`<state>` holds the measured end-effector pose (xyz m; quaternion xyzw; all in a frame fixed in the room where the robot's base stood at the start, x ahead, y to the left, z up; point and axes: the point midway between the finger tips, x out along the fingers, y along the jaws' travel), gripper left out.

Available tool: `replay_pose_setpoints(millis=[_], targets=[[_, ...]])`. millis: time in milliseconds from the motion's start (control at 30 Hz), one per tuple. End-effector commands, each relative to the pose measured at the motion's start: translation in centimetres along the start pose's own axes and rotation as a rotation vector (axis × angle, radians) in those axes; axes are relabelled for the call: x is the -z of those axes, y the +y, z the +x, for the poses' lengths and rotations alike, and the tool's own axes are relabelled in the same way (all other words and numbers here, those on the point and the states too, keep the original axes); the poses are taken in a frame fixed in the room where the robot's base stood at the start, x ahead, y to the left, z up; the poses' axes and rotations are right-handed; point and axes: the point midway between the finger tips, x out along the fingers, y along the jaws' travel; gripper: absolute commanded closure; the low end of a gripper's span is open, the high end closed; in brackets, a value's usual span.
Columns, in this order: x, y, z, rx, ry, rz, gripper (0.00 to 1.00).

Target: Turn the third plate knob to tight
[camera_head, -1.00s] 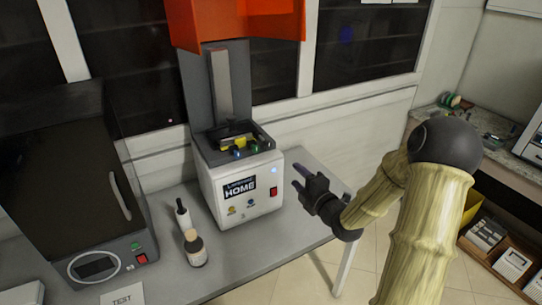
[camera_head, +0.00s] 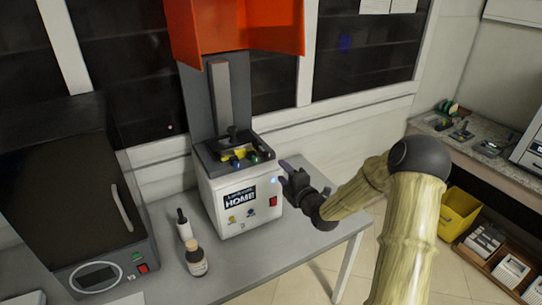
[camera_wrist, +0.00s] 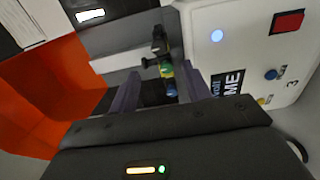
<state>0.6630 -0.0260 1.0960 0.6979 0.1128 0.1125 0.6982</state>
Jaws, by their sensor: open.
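The white machine (camera_head: 235,202) with a HOME display stands on the grey table. On its dark top sit a blue knob (camera_head: 236,162) and a green knob (camera_head: 253,157) in front of a yellow plate. A third knob cannot be made out clearly. My gripper (camera_head: 283,175) is open and empty, just right of the machine near its upper right edge. In the wrist view, the fingers (camera_wrist: 160,92) stand apart, with the green knob (camera_wrist: 168,71) and blue knob (camera_wrist: 171,90) showing in the gap between them, farther off.
An orange hood (camera_head: 235,25) hangs above the machine, and a grey column rises at its back. Two bottles (camera_head: 195,258) stand at its front left, beside a dark oven-like box (camera_head: 75,190). The table right of the machine is clear.

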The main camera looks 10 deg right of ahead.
Motion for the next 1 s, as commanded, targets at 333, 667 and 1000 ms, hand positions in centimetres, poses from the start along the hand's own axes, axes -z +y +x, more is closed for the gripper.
replay_pose_setpoints(millis=[333, 667, 1000], targets=[[-0.4, 0.2, 5.6, 0.0, -0.006, 0.001, 0.52], [-0.4, 0.1, 9.1, 0.0, -0.007, 0.001, 0.52], [-0.3, 0.0, 9.4, 0.001, -0.005, 0.0, 0.56]])
